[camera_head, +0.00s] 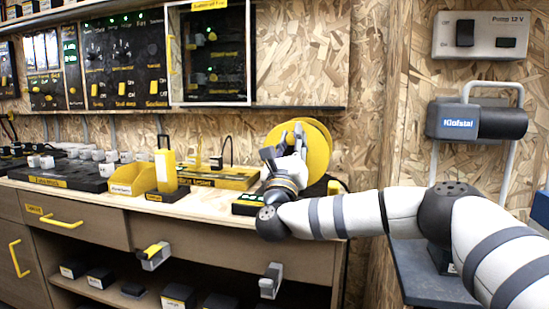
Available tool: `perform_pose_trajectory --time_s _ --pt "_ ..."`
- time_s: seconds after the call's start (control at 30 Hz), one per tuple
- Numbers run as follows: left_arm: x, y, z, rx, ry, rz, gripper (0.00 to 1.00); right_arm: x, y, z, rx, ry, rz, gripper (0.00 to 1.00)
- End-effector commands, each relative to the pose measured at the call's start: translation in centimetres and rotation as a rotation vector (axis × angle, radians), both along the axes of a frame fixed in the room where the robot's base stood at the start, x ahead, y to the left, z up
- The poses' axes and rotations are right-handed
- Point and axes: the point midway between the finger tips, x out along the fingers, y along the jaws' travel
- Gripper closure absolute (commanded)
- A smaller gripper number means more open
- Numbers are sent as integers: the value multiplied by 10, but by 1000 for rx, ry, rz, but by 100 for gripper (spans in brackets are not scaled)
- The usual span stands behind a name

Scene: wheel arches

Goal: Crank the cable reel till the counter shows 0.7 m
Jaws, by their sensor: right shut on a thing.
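The cable reel (320,146) is a yellow disc standing upright at the right end of the wooden worktop. My right gripper (282,154) is in front of the reel's left side, its fingers shut on the reel's crank handle. The handle itself is mostly hidden by the fingers. A small black box with a green display (247,200) sits at the worktop's front edge, left of my right wrist. It may be the counter, but its figures are too small to read and my wrist covers part of it. My left gripper is not in view.
Left of the reel are a yellow tray (222,181), an upright yellow device (166,172), and a yellow bin (132,180). Switch panels (125,60) line the wall behind. A grey-black Klofstal unit (460,122) hangs at right. Drawers and a shelf lie below.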

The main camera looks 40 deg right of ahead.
Motion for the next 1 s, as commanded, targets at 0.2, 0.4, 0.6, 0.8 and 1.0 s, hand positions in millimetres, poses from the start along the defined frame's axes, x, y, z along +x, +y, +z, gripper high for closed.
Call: perform_pose_trajectory --time_s 0.2,0.4,0.6,0.8,1.0 --pt "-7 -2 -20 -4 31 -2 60 -4 -10 -8 89 -111 3 100" --pt "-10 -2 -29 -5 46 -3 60 -8 -14 -7 144 -183 5 100" --pt "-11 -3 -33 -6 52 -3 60 -10 -16 -7 174 -220 4 100" --pt "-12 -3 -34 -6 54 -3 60 -11 -16 -6 183 -232 3 100" --pt "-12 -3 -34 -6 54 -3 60 -11 -17 -5 183 -232 3 100"
